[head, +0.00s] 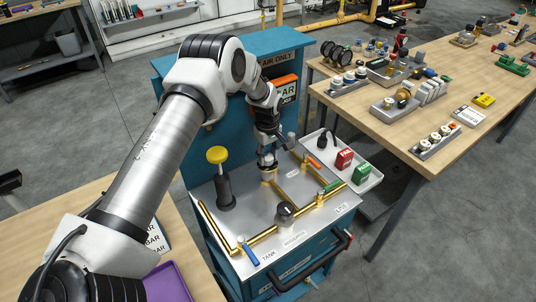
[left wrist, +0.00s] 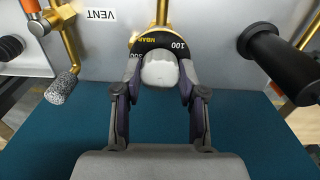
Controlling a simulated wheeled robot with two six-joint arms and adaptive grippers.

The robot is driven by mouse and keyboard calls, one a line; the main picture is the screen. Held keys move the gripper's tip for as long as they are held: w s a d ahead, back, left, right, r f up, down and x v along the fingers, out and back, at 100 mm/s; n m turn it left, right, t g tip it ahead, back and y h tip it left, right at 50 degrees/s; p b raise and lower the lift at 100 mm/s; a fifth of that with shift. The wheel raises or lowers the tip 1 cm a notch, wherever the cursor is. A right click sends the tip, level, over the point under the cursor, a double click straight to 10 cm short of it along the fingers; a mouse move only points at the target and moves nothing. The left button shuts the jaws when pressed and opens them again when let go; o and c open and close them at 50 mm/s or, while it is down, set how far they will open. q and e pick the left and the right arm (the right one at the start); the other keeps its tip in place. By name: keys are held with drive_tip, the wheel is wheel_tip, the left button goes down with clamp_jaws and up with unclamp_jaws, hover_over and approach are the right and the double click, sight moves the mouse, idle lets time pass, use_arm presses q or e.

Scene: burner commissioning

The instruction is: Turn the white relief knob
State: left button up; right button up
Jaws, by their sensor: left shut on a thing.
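The white relief knob (left wrist: 160,71) sits in front of a black dial ring (left wrist: 160,42) with white numbers, seen in the left wrist view. My left gripper (left wrist: 159,80) has a finger on each side of the knob and is shut on it. In the head view my left gripper (head: 267,158) is over the back middle of the grey panel top, at a brass fitting, and hides most of the knob. My right gripper is in neither view.
Brass pipes (head: 264,236) run over the panel, with a round gauge (head: 285,211) and a blue-handled valve (head: 249,254) in front. A yellow-topped black pump (head: 219,175) stands left. A grey tray (head: 366,183) with red and green blocks is right. A wooden table (head: 390,140) holds parts.

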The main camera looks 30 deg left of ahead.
sight(267, 156)
use_arm(q)
drive_tip(key=shift+s+f+n, duration=0.1)
drive_tip(key=shift+f+n, duration=0.1)
drive_tip(key=shift+n, duration=0.4)
drive_tip(key=o, duration=0.9)
drive_tip(key=shift+o, duration=1.2)
drive_tip(key=shift+a, duration=0.2)
wheel_tip(267, 156, up, 7)
drive_tip(key=shift+r, duration=0.2)
